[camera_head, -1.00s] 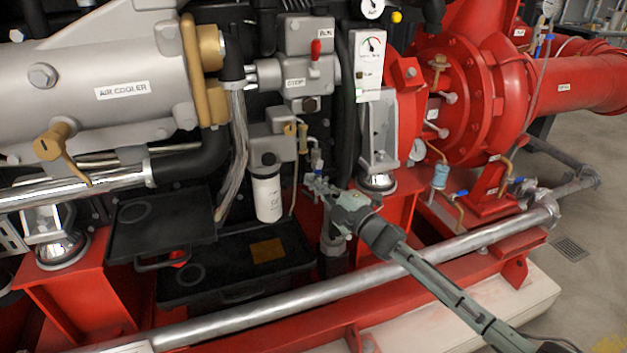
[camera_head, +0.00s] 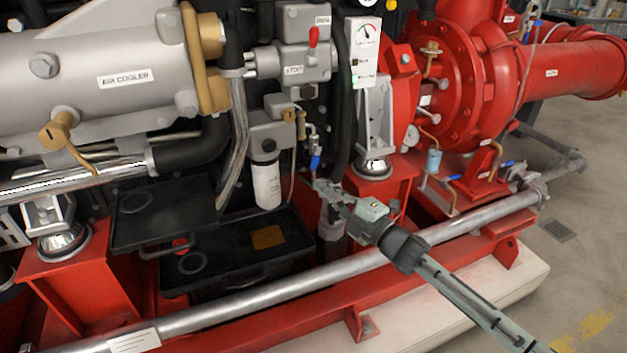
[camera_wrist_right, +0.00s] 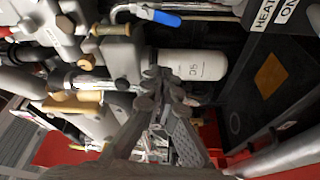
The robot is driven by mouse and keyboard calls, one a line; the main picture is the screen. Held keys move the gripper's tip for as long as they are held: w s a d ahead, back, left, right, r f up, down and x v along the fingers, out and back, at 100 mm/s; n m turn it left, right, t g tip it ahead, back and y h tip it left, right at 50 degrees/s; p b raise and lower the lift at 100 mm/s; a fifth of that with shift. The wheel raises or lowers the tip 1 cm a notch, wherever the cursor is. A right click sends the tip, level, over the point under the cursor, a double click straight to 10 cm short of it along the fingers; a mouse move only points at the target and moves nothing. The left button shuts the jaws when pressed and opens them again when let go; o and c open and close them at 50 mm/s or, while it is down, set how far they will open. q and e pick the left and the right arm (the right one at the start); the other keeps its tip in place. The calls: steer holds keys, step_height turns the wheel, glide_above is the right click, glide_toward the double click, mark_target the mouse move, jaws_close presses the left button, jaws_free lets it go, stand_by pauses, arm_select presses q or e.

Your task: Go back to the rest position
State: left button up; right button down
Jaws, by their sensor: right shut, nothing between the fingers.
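My right gripper (camera_head: 322,188) reaches in from the lower right in the head view, in front of the pump engine and above the silver pipe. It is shut and empty. In the right wrist view its fingers (camera_wrist_right: 165,80) meet in front of the white filter cylinder (camera_wrist_right: 190,65). A small blue-handled valve (camera_head: 315,162) stands just above the fingertips in the head view. Its blue handle (camera_wrist_right: 160,17) also shows in the wrist view, apart from the fingers. My left gripper does not show.
The air cooler (camera_head: 110,75) is at the left. The red pump housing (camera_head: 480,80) is at the right. Open floor (camera_head: 590,240) lies at the far right.

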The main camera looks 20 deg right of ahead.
steer(key=shift+s+d, duration=0.1)
steer(key=shift+s, duration=0.15)
stand_by(0.3)
